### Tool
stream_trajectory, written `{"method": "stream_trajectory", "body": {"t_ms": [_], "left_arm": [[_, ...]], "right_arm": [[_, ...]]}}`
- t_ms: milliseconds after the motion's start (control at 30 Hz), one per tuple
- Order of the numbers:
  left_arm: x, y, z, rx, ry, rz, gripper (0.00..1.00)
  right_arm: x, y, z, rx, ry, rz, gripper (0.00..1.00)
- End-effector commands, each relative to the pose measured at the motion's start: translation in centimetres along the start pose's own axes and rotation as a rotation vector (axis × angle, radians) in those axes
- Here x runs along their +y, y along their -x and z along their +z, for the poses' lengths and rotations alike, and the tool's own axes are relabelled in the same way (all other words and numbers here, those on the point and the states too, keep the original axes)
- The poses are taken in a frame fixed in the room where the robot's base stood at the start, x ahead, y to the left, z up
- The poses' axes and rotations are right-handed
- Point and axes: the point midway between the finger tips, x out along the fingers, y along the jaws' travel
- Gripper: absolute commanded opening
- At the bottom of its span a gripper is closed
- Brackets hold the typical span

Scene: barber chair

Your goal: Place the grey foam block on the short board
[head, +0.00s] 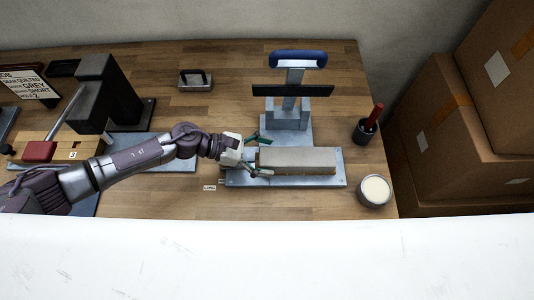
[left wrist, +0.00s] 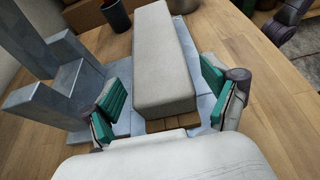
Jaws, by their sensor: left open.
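The grey foam block (head: 297,156) is long and lies on a thin wooden board (head: 298,172) on a metal plate (head: 333,183) at the right. A small "LONG" label is on the table by that plate. My left gripper (head: 262,155) is open at the block's left end. In the left wrist view the foam block (left wrist: 163,62) lies between its two green fingers (left wrist: 163,98), with gaps on both sides. What looks like part of my right gripper (left wrist: 292,12) shows at that view's top right; its jaws are unclear. I cannot make out which board is the short one.
A blue-handled press (head: 290,112) stands behind the block. A dark cup with a red handle (head: 367,125) and a round tin (head: 374,191) are to the right. A black machine (head: 97,90), a red block (head: 39,151) and a sign (head: 27,83) are left. Cardboard boxes (head: 440,120) stand beyond the table.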

Motion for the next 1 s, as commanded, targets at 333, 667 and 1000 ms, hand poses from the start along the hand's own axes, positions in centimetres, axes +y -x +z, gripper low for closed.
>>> {"method": "stream_trajectory", "body": {"t_ms": [333, 667, 1000], "left_arm": [[0.1, 6.8, -3.2, 0.004, -0.001, 0.004, 0.87], [0.1, 11.6, -4.7, 0.001, -0.001, 0.002, 0.87], [0.0, 12.2, -4.7, 0.0, -0.001, 0.001, 0.87]], "right_arm": [[0.2, -4.3, 0.5, -0.001, 0.001, 0.003, 0.93], [0.1, -6.2, 0.7, -0.002, 0.001, 0.003, 0.93], [0.0, -6.2, 0.7, -0.003, 0.001, 0.001, 0.93]]}}
